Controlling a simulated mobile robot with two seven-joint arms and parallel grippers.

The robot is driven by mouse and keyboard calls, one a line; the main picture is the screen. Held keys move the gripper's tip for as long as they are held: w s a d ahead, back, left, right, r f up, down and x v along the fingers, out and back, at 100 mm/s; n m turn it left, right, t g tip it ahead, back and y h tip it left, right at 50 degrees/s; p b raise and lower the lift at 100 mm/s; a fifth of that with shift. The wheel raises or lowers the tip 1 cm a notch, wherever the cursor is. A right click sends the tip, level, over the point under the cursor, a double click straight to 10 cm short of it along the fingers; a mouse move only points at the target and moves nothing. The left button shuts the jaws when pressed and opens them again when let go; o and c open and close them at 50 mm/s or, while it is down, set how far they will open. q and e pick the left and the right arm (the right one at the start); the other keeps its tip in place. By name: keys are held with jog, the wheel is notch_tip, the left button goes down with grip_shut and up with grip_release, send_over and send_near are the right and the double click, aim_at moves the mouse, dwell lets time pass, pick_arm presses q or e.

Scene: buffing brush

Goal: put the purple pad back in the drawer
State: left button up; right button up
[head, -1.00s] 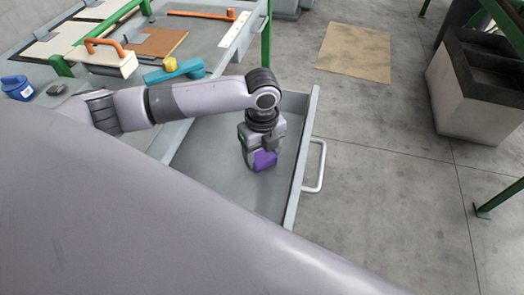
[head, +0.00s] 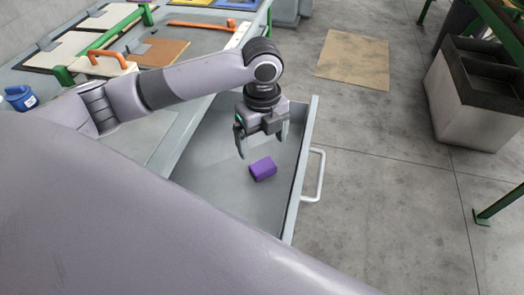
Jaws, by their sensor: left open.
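The purple pad (head: 263,169) lies on the floor of the open grey drawer (head: 222,190), near the drawer's middle. My left gripper (head: 262,148) is open and empty just above and behind the pad, its fingers spread wide and pointing down. The fingers look apart from the pad. The drawer is pulled out, with a pale handle (head: 315,176) on its right side. My right gripper is not in the picture.
The workbench (head: 204,40) at upper left holds an orange-handled tool (head: 108,55), a brown board (head: 158,52) and a blue container (head: 20,98). A cardboard sheet (head: 352,59) lies on the floor. A grey bin (head: 480,95) stands at right. The floor right of the drawer is clear.

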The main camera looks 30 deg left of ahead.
pick_arm(q)
notch_tip(320, 180, up, 4)
jog(key=shift+f, duration=0.2)
dwell(0.4)
